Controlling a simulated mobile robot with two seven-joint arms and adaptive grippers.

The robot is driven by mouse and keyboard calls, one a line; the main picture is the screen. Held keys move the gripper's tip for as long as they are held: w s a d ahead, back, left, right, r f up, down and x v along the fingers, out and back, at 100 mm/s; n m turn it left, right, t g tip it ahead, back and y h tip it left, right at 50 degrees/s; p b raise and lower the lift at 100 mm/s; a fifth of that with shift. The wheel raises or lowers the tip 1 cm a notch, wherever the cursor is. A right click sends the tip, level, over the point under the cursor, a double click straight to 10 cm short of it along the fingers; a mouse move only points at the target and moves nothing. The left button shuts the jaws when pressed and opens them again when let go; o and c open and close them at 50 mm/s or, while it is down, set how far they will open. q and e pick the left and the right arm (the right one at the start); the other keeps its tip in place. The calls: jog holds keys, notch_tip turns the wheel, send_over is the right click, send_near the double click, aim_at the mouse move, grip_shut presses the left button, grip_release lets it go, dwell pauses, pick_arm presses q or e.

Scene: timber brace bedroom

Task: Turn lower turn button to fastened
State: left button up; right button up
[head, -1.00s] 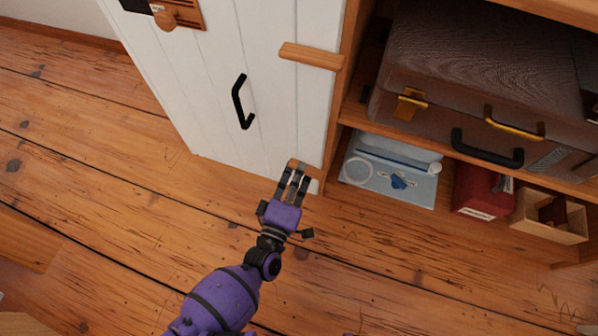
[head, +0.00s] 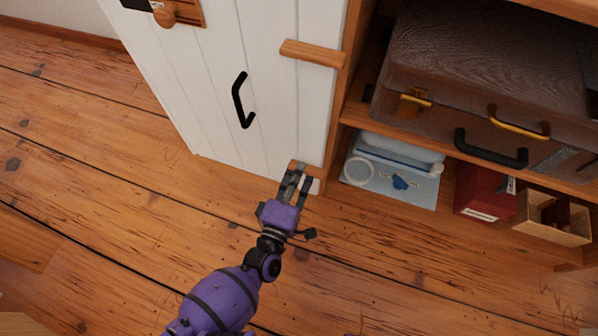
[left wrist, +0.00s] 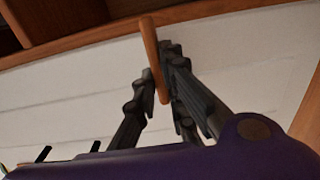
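The white plank door (head: 215,100) of the cabinet has a black handle (head: 242,100). The upper turn button (head: 312,53), a wooden bar, lies across the door edge onto the frame. The lower turn button (head: 298,164) is mostly hidden by my left gripper (head: 296,178); only a bit of wood shows past the fingertips. In the left wrist view, the lower turn button (left wrist: 151,50) stands between the fingers of my left gripper (left wrist: 156,85), which look closed against both sides. Its upper end overlaps the wooden frame band there; its exact angle is unclear. My right gripper is not in view.
Right of the door are open shelves with a brown suitcase (head: 480,80), a light blue case (head: 395,175), a red box (head: 484,190) and a small wooden box (head: 552,218). The plank floor (head: 120,220) in front is clear.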

pick_arm(q)
jog(key=o, duration=0.4)
dwell(0.3)
